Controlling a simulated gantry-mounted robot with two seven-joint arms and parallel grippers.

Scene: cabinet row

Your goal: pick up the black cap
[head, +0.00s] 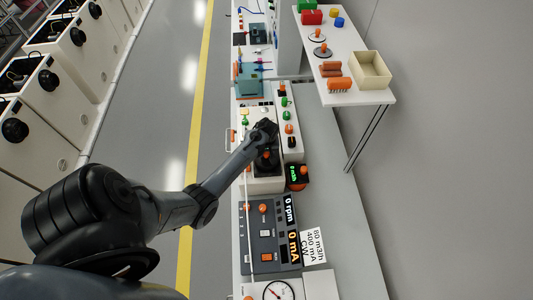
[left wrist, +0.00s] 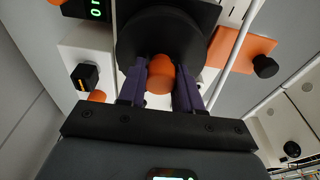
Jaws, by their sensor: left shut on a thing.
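The black cap is a round black disc with an orange knob on top. In the left wrist view the black cap (left wrist: 160,35) fills the top middle, its orange knob between the two purple fingers. My left gripper (left wrist: 160,82) is shut on this knob. In the head view the left gripper (head: 267,147) is over the bench unit, with the black cap (head: 265,166) just below it, partly hidden by the wrist. I cannot tell whether the cap is clear of the surface beneath. My right gripper is in neither view.
A dark box with a green display (head: 297,175) stands close to the cap. A white side table (head: 380,97) holds an open beige box (head: 370,70) and other parts. The grey floor (head: 150,120) at left is clear.

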